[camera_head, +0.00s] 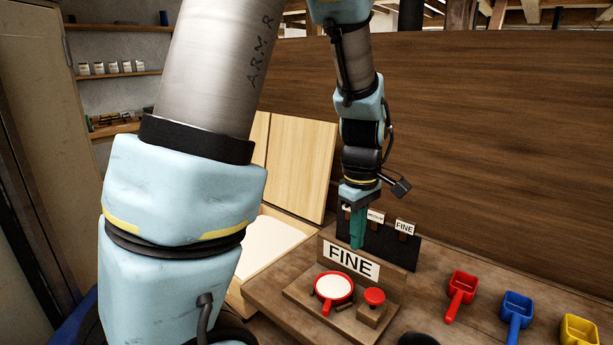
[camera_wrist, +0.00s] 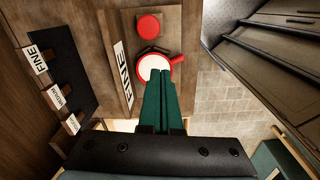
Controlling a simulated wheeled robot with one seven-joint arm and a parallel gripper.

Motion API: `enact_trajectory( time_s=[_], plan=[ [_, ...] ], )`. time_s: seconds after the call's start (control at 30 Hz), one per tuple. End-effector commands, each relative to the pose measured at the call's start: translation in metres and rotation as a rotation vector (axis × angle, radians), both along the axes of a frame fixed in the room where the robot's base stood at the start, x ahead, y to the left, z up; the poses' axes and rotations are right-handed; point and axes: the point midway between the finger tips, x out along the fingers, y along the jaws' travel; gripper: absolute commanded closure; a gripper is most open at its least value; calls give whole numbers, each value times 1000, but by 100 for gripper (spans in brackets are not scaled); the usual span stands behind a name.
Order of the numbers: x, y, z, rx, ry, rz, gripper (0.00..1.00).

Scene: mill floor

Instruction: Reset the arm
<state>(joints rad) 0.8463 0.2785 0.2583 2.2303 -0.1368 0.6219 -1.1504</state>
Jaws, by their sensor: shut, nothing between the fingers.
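My arm rises at the left of the head view and bends over the bench. My gripper (camera_head: 357,230) points down above the back of the bench, in front of the dark label board. Its green fingers are together with nothing between them. In the wrist view my gripper (camera_wrist: 161,100) reaches toward a red-rimmed pan with a white inside (camera_wrist: 153,66) and hides part of it. In the head view this red pan (camera_head: 334,287) sits on a wooden stand, below and in front of the fingers, apart from them.
A FINE sign (camera_head: 351,262) stands behind the pan, and a red round knob (camera_head: 374,297) is beside it. Red (camera_head: 461,290), blue (camera_head: 516,310) and yellow (camera_head: 578,331) scoops lie at the right. A dark board (camera_head: 385,240) carries small labels. An open wooden bin (camera_head: 300,160) stands left.

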Motion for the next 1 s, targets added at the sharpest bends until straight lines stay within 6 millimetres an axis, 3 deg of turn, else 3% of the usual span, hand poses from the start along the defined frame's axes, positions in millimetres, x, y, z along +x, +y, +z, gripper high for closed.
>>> enact_trajectory(
  time_s=[0.03,0.1,0.3,0.5,0.7,1.0],
  plan=[
    [4,24,2,-7,-7,-44,100],
    [7,52,4,-12,-23,-139,100],
    [1,126,7,-1,-76,-417,100],
    [-13,178,8,37,-117,-645,100],
    [-21,197,8,61,-132,-750,100],
    [-22,198,8,62,-132,-761,100]
  ],
)
